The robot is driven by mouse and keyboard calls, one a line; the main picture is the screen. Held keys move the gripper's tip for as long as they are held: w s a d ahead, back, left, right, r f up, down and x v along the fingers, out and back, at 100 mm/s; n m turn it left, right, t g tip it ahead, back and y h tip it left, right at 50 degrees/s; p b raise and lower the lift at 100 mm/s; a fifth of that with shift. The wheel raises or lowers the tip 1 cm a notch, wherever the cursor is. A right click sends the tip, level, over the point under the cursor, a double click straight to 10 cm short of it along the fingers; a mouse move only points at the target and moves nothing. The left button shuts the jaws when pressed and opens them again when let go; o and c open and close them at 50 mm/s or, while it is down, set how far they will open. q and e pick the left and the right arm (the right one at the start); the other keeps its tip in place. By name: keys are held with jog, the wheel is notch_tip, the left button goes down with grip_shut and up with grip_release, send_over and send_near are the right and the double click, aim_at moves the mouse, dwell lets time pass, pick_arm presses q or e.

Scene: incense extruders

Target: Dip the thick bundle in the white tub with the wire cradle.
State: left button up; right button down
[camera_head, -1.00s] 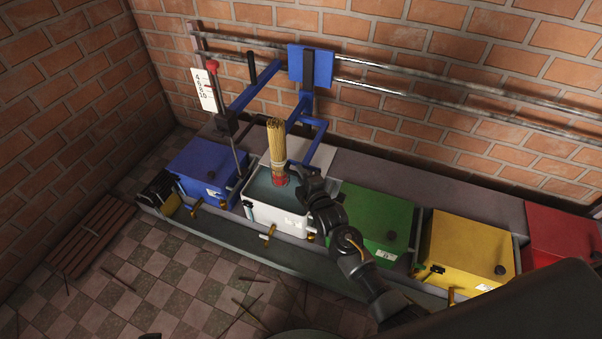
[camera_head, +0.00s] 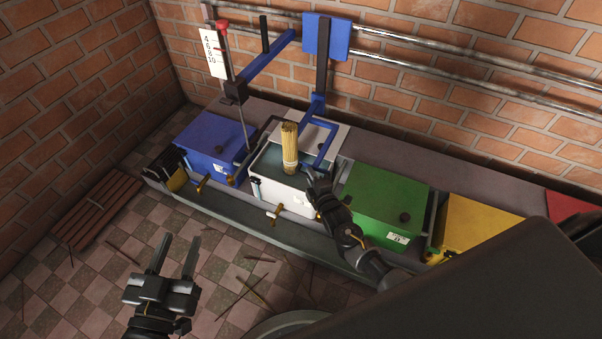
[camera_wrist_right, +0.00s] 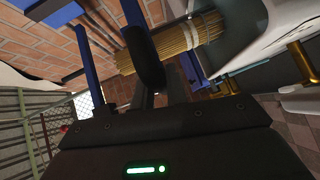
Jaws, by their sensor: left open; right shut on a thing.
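The thick bundle (camera_head: 289,142) of tan sticks stands nearly upright in the white tub (camera_head: 270,194), its lower end in the dark liquid. A pale band (camera_head: 290,165) rings it just above the liquid. I cannot clearly make out the wire cradle. My left gripper (camera_head: 174,252) is open and empty above the floor at lower left.
A blue frame (camera_head: 322,138) reaches over the white tub's back right. A blue tub (camera_head: 207,143) stands left, green (camera_head: 383,203) and yellow (camera_head: 480,228) tubs right. A rod with a red knob (camera_head: 221,26) rises behind the blue tub. Loose sticks lie on the floor.

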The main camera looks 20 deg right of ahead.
pick_arm(q)
jog(key=shift+s+r, duration=0.2)
jog(key=shift+r, duration=0.2)
pick_arm(e)
jog(key=shift+s+f, duration=0.15)
jog(key=shift+f, duration=0.2)
jog(key=c, duration=1.4)
grip_release()
jog(key=shift+f, duration=0.1)
jog(key=shift+s+r, duration=0.2)
jog(key=shift+s, duration=0.05)
pick_arm(q)
jog(key=s+a+f+n+g+y+p, duration=0.1)
jog(key=a+f+g+y+p, duration=0.1)
jog(key=a+f+g+y, duration=0.3)
jog(key=shift+s+a+f+n+p, duration=0.4)
jog(key=shift+a+f, duration=0.25)
jog(key=shift+f, duration=1.45)
pick_arm(e)
jog(key=s+r, duration=0.1)
jog(key=s, duration=0.9)
jog(key=shift+r, duration=0.15)
